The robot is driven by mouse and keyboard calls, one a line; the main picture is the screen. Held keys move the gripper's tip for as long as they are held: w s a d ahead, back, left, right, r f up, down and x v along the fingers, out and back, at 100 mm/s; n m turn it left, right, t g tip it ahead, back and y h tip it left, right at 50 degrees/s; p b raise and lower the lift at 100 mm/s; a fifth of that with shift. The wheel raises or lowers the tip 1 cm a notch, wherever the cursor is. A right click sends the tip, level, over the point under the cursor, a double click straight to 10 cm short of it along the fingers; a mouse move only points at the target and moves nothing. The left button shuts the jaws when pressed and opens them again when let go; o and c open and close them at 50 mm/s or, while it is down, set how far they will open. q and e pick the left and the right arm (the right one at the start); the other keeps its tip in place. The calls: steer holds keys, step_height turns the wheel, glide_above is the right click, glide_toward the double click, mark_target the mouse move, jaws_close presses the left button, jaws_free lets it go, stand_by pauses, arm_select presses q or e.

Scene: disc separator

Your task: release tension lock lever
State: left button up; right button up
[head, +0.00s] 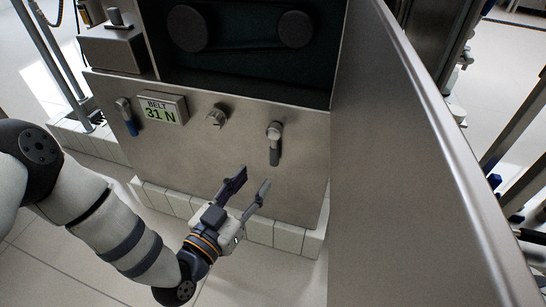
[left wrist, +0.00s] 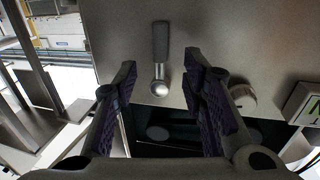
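A grey lever (head: 274,145) with a round pivot hangs straight down on the right part of the steel front panel (head: 190,160). My left gripper (head: 254,178) is open and empty, below and slightly left of the lever in the head view. In the left wrist view the lever (left wrist: 161,42) appears upside down, between and beyond the two spread fingers. The fingers do not appear to touch it. A second lever with a blue handle (head: 128,118) sits at the panel's left. No label shows which is the tension lock. My right gripper is out of view.
A display (head: 161,109) reads "BELT 31 N". A small knob (head: 216,118) sits between it and the grey lever. Above is a dark recess with two round pulleys (head: 187,28). A large open steel door (head: 410,160) stands close on the right. A tiled plinth (head: 288,238) runs below.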

mark_target(272, 158)
arm_select(q)
steer(key=b+x, duration=0.1)
steer(key=x, duration=0.2)
steer(key=b+x, duration=0.1)
steer(key=x, duration=0.3)
steer(key=shift+w+f, duration=0.1)
steer(key=shift+f, duration=0.15)
steer(key=shift+w+d+r, duration=0.1)
steer(key=shift+w+d, duration=0.15)
steer(key=shift+w, duration=0.1)
jaws_close()
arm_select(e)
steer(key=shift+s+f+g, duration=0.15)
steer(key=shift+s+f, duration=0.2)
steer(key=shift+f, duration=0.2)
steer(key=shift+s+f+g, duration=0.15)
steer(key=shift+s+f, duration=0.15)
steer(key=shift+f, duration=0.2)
